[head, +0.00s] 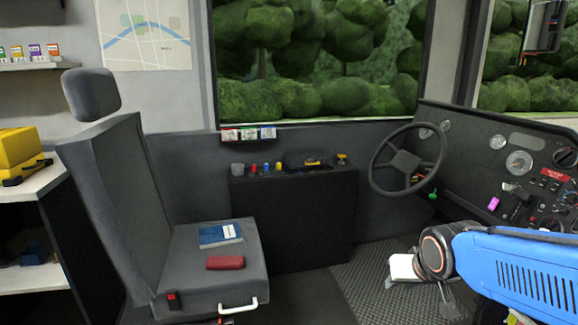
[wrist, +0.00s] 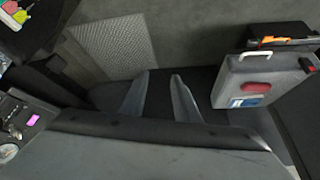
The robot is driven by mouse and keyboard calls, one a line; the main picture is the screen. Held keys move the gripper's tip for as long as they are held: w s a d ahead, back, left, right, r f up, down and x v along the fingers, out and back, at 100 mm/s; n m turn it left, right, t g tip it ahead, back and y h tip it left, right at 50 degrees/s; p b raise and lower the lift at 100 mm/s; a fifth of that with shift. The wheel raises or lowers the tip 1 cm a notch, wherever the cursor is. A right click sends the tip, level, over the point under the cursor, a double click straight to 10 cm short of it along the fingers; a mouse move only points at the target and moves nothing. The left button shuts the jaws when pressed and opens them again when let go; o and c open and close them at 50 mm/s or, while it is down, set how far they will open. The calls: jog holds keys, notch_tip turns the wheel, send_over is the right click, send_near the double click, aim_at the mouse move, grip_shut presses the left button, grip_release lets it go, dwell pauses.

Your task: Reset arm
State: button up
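My gripper (wrist: 161,76) shows in the wrist view with its two grey fingers apart and nothing between them. Dark floor lies beyond the fingertips. In the head view my blue arm reaches in from the right edge, in front of the lower dashboard. Its end hangs over the textured floor, between the seat and the dashboard. The fingers are not clear in the head view.
The driver's seat (head: 190,258) holds a blue book (head: 220,235) and a red case (head: 225,263). A steering wheel (head: 408,158) and dashboard (head: 470,150) stand at right. A dark console (head: 292,220) stands under the window. A yellow case (head: 20,150) sits on the left shelf.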

jog(key=s+d+r+g, duration=0.2)
jog(key=s, duration=1.4)
jog(key=shift+n, duration=0.4)
